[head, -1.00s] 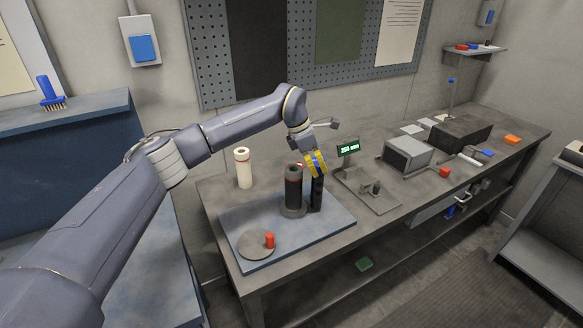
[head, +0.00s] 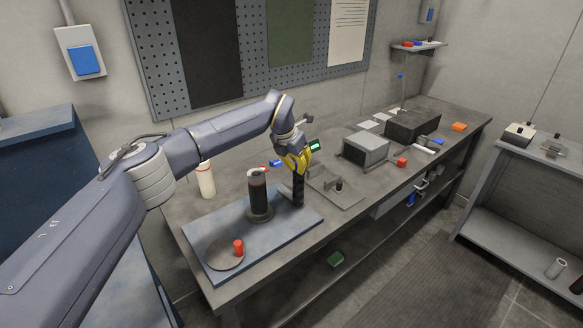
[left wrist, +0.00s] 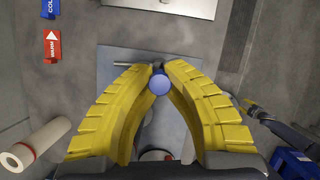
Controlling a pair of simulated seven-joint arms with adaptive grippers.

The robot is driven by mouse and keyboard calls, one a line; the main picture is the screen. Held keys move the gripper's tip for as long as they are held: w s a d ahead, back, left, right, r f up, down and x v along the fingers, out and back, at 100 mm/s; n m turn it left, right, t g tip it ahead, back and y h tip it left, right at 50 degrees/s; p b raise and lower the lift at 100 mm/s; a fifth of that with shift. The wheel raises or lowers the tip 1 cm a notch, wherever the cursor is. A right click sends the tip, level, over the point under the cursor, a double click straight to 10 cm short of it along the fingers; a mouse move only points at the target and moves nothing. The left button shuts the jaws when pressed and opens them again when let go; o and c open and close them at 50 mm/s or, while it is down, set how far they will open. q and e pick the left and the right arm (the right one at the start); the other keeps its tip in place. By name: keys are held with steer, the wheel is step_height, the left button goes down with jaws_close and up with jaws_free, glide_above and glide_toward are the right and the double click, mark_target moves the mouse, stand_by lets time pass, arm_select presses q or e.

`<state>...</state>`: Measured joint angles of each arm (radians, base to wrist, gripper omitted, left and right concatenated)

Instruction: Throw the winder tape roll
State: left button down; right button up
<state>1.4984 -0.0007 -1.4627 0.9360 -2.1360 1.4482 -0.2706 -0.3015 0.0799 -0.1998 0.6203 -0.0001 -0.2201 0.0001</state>
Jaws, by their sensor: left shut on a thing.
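A dark roll (head: 258,196) with a pale core and a reddish ring at its top stands upright on a round foot on the blue-grey base plate (head: 200,225). Beside it rises a black post (head: 298,190). My left gripper (head: 297,172) is at the post's top. In the left wrist view its yellow fingers (left wrist: 160,82) are shut on a round blue knob (left wrist: 159,86). The roll is mostly hidden behind the fingers there. My right gripper (left wrist: 250,106) seems to show small at the right of the wrist view; its opening is unclear.
A red peg (head: 238,247) stands on a grey disc at the plate's front. A pale roll (head: 206,180) stands behind the plate. Red and blue tags (left wrist: 52,46) lie toward the wall.

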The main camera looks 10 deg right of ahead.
arm_select(q)
steer(key=shift+w+d+r, duration=0.15)
steer(key=shift+d+r, duration=0.05)
stand_by(0.4)
steer(key=c, duration=1.2)
jaws_free()
steer(key=shift+f, duration=0.15)
steer(key=v, duration=1.2)
steer(key=shift+d, duration=0.2)
